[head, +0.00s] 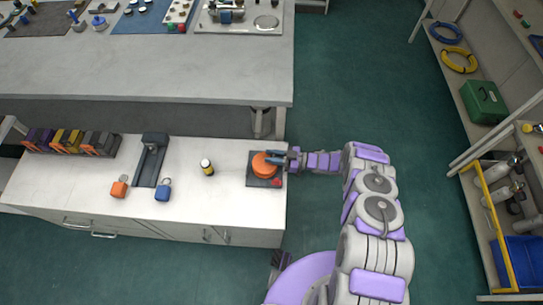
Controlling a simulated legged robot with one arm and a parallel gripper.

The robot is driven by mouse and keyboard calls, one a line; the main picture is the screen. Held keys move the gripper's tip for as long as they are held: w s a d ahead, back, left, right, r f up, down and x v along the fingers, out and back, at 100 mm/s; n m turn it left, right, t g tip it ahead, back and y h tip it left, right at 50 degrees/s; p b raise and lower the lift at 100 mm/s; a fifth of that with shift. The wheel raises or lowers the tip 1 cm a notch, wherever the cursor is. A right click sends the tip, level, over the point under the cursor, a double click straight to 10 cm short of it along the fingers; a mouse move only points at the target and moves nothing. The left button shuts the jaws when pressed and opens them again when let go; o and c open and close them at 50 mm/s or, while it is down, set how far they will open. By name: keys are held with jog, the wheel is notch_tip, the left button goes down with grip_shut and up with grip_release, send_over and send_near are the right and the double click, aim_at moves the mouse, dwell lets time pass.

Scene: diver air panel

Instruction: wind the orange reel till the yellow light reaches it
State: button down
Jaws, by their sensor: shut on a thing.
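The orange reel (263,167) is a round disc on a dark square plate at the right end of the white bench. My gripper (274,158) reaches in from the right and is shut at the reel's upper right edge. Its fingers hide part of the reel, and I cannot tell whether they hold a handle or the rim. No line between the two can be made out.
A rack of coloured cases (70,141) is at the far left. The bench between light and reel is clear.

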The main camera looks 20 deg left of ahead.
jog(key=shift+d+f+m+t+p, duration=0.1)
jog(key=shift+d+m+t+p, duration=0.3)
jog(key=shift+t, duration=0.1)
jog(key=m+t, duration=0.1)
jog(key=t+p, duration=0.1)
jog(key=shift+s+d+m+t+p, duration=0.1)
jog(key=shift+s+m+t+p, duration=0.2)
jog(key=shift+s+m+t, duration=0.1)
jog(key=shift+s+d+f+m+t+h+p, duration=0.15)
jog(key=shift+m+t+h+p, duration=0.1)
jog(key=shift+m+t, duration=0.5)
jog(key=shift+s+a+r+m+t+h+p, duration=0.15)
jog(key=shift+m+t, duration=0.3)
jog(key=shift+t, duration=0.6)
jog(key=shift+s+d+f+m+t+h+p, duration=0.1)
jog(key=shift+s+d+m+t+h+p, duration=0.15)
jog(key=shift+m+t, duration=0.5)
jog(key=shift+w+t, duration=0.1)
jog(key=shift+t, duration=0.25)
jog(key=c, duration=1)
grip_release()
jog(key=shift+a, duration=0.2)
